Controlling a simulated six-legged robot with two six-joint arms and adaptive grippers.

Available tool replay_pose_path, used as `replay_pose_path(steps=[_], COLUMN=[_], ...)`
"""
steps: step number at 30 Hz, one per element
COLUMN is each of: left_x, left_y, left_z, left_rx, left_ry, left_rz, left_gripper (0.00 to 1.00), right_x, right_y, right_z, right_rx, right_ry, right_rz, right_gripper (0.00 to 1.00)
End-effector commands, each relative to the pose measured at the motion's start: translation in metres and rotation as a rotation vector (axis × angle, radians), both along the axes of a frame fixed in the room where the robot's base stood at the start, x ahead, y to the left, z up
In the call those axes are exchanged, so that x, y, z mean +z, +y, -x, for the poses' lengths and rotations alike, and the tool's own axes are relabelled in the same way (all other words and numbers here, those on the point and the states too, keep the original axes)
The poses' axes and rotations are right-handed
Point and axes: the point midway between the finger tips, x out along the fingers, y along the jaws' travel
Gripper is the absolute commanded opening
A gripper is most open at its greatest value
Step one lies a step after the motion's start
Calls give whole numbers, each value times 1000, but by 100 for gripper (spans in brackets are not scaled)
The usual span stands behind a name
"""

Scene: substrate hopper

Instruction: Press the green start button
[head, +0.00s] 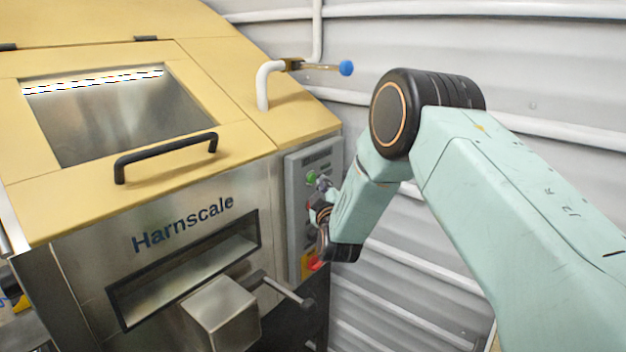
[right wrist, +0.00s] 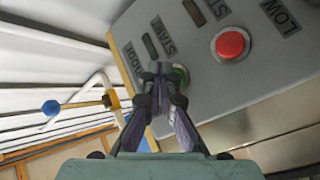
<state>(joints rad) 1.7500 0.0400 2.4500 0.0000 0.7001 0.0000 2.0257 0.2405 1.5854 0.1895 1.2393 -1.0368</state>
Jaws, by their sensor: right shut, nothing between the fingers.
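The green start button (head: 312,177) is on the upper part of the grey control panel (head: 294,205), on the right side of the machine's front. In the right wrist view the green button (right wrist: 181,76) shows just behind my fingertips, partly hidden by them, near a START label. My right gripper (head: 324,184) is shut and empty, with its tips at the button in the head view. In the right wrist view the closed fingertips (right wrist: 161,70) overlap the button's left part. I cannot tell whether they touch it. My left gripper is not in view.
A red button (right wrist: 230,44) sits beside the green one on the panel. A red knob on a yellow plate (head: 307,266) is lower down. A lever handle (head: 308,304) sticks out below. A white pipe with a blue-knobbed valve (head: 345,68) rises from the yellow hopper top.

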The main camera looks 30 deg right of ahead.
Motion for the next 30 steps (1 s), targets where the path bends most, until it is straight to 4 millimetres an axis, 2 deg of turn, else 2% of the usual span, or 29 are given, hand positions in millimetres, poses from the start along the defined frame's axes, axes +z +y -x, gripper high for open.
replay_pose_path(steps=[30], left_x=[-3], left_y=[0], left_z=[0], left_rx=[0], left_ry=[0], left_rz=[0], left_gripper=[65], right_x=[0], right_y=[2], right_z=[-8], right_rx=[-1], right_ry=[1], right_rz=[0], right_gripper=[0])
